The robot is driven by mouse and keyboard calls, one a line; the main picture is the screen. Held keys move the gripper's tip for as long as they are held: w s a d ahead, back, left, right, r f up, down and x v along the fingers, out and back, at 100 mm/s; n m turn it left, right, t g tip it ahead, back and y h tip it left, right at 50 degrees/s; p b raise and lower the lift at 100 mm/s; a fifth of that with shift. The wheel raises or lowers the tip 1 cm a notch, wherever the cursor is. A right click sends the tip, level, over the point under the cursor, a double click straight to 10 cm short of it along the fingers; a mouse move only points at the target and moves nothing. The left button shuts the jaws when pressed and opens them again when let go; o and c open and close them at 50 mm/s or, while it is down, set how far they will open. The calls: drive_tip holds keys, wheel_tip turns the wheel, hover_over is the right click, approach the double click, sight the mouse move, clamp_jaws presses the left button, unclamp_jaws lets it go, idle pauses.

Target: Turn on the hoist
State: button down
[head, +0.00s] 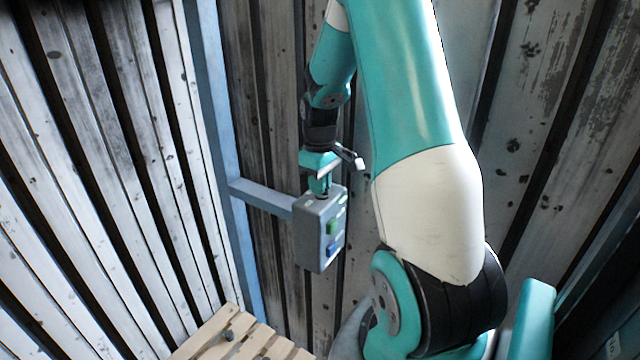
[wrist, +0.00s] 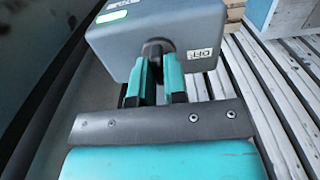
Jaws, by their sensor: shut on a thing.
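A grey control box (head: 307,237) hangs at the end of a blue-grey bracket in the head view. Its right-hand face carries a green button (head: 332,226), a blue button (head: 332,246) and a small green patch near the top. In the wrist view the grey box (wrist: 190,25) fills the top middle, with a dark round knob (wrist: 158,47) on its near face and a label reading "OFF" (wrist: 203,53) to the right of the knob. My gripper (wrist: 160,66) is shut on the knob, one finger on each side. In the head view my gripper (head: 320,187) reaches the box's top from above.
The bracket (head: 262,197) joins a blue post (head: 218,140) left of the box. Weathered slatted walls stand behind and at the left. A wooden pallet (head: 235,333) lies below left. A pale blue block (wrist: 278,15) shows at the wrist view's upper right.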

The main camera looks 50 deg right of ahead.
drive_tip(key=c, duration=1.2)
unclamp_jaws()
drive_tip(key=shift+o, duration=0.2)
wheel_tip(320, 180, up, 18)
drive_tip(key=b, duration=0.3)
drive_tip(key=shift+f, duration=0.25)
